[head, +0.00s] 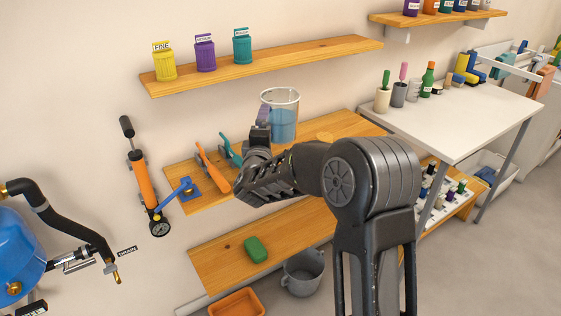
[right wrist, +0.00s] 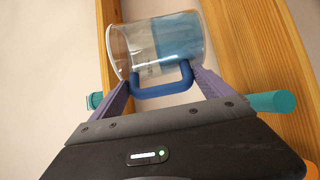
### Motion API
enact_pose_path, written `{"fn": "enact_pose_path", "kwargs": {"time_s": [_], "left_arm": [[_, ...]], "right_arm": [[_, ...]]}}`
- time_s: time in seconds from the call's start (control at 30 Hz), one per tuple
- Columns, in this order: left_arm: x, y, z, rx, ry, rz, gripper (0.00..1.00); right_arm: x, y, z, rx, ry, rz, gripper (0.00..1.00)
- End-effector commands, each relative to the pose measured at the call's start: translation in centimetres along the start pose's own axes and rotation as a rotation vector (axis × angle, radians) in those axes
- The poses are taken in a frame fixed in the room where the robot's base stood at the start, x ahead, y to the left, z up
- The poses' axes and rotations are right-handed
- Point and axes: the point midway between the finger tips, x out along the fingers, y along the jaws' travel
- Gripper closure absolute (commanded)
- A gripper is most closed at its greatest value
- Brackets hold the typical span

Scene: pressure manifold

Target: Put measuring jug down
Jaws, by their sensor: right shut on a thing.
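The measuring jug (head: 283,118) is clear, with blue liquid in it and a blue handle, and it appears upright at the wooden work shelf (head: 352,123) in the head view. In the right wrist view the jug (right wrist: 165,42) is at the top, its blue handle (right wrist: 163,85) between purple fingers. My right gripper (head: 262,122) is shut on the handle; its fingers also show in the right wrist view (right wrist: 160,82). I cannot tell whether the jug's base touches the shelf. My left gripper is not in view.
An upper shelf (head: 270,63) holds yellow, purple and teal canisters. Bare wood shows right of the jug.

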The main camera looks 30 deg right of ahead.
Motion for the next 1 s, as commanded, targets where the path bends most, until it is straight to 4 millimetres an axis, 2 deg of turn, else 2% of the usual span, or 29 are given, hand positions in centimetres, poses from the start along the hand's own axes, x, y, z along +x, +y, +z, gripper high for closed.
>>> {"fn": "enact_pose_path", "kwargs": {"time_s": [0.13,0.27,0.5,0.6,1.0], "left_arm": [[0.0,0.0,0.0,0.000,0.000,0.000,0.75],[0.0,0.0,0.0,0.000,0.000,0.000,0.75],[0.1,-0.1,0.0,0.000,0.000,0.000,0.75],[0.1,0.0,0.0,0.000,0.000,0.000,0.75],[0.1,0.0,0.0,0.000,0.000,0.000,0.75]], "right_arm": [[0.0,0.3,0.0,0.001,0.000,0.006,0.82],[0.0,-0.6,0.0,-0.001,-0.001,0.004,0.82],[0.1,-4.5,0.0,-0.002,-0.001,0.003,0.82],[0.1,-5.6,-0.1,-0.001,0.000,0.004,0.82],[0.1,-6.3,0.0,0.000,-0.001,0.006,0.82]]}}
